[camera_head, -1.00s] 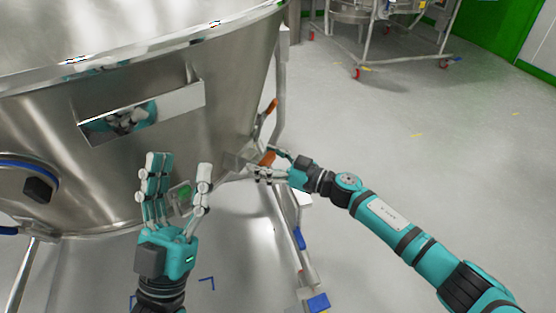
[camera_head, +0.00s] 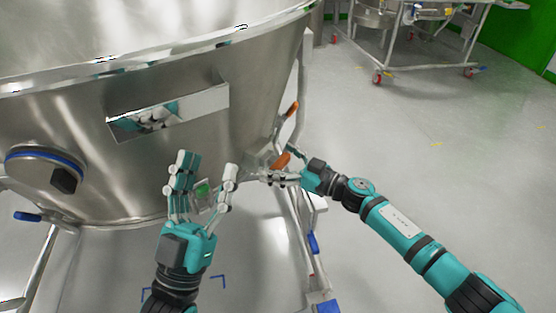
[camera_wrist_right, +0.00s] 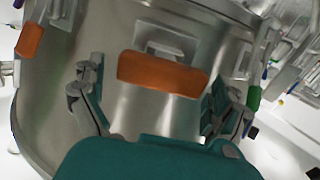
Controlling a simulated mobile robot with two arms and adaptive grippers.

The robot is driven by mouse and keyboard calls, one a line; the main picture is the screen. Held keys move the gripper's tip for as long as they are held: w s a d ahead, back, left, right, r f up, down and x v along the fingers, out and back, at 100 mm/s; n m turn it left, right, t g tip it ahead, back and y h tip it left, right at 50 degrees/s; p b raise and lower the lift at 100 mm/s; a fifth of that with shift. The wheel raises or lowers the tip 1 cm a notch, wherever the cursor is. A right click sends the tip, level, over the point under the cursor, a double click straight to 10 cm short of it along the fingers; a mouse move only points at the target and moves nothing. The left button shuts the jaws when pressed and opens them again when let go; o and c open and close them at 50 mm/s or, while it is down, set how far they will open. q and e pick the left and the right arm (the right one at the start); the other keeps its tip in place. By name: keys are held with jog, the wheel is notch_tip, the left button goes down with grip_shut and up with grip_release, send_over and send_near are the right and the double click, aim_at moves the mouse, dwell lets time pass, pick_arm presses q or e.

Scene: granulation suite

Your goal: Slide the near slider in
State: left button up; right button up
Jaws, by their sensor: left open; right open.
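The near slider shows as an orange handle (camera_head: 282,160) on a metal bracket at the right side of the steel vessel (camera_head: 215,130). In the right wrist view the orange handle (camera_wrist_right: 162,74) lies across the space between my right gripper's fingers. My right gripper (camera_head: 278,167) is open around it; I cannot tell whether the fingers touch it. A second orange handle (camera_head: 292,108) sits higher and farther along the vessel; an orange handle (camera_wrist_right: 30,40) also shows at the upper left of the right wrist view. My left gripper (camera_head: 206,170) is open and empty in front of the vessel.
A round port with a blue ring (camera_head: 45,165) is on the vessel's left. A leg frame with a blue part (camera_head: 313,243) stands below my right gripper. A wheeled metal frame (camera_head: 420,40) stands at the back. The grey floor at right is clear.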

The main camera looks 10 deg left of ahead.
jog(key=v, duration=1.1)
jog(key=shift+d, duration=0.3)
jog(key=shift+s+a, duration=0.1)
jog(key=shift+s, duration=0.1)
